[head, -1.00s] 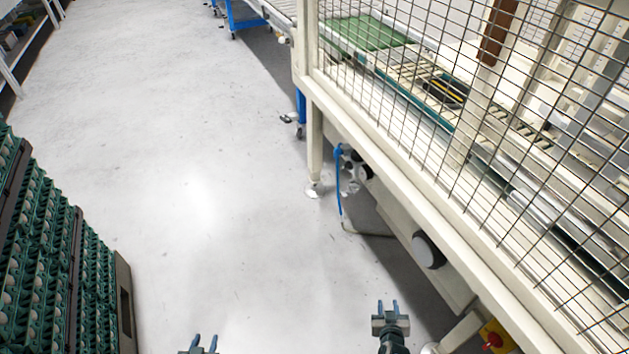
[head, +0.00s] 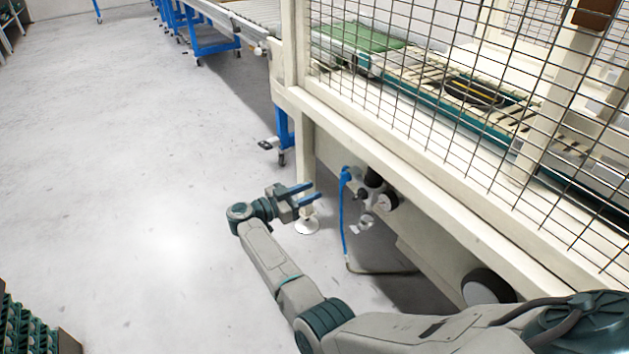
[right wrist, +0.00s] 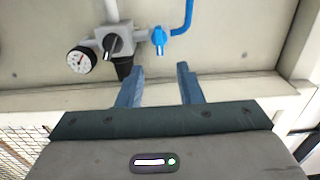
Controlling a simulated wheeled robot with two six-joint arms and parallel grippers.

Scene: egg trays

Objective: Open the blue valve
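The blue valve (head: 346,175) is on the air unit under the machine frame, with a blue hose running down from it. It also shows in the right wrist view (right wrist: 160,37), with a small blue handle. My right gripper (head: 313,190) is open and empty, just left of the valve and apart from it. In the right wrist view the two blue fingers (right wrist: 160,70) stand apart, with the valve above and beyond the gap between their tips. My left gripper is not in view.
A round pressure gauge (head: 387,202) and a dark-knobbed regulator (right wrist: 117,43) sit beside the valve. The machine's beam (head: 400,180) and mesh guard (head: 440,75) rise over it. A frame leg with a white foot (head: 306,226) stands near my gripper. Open floor lies left.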

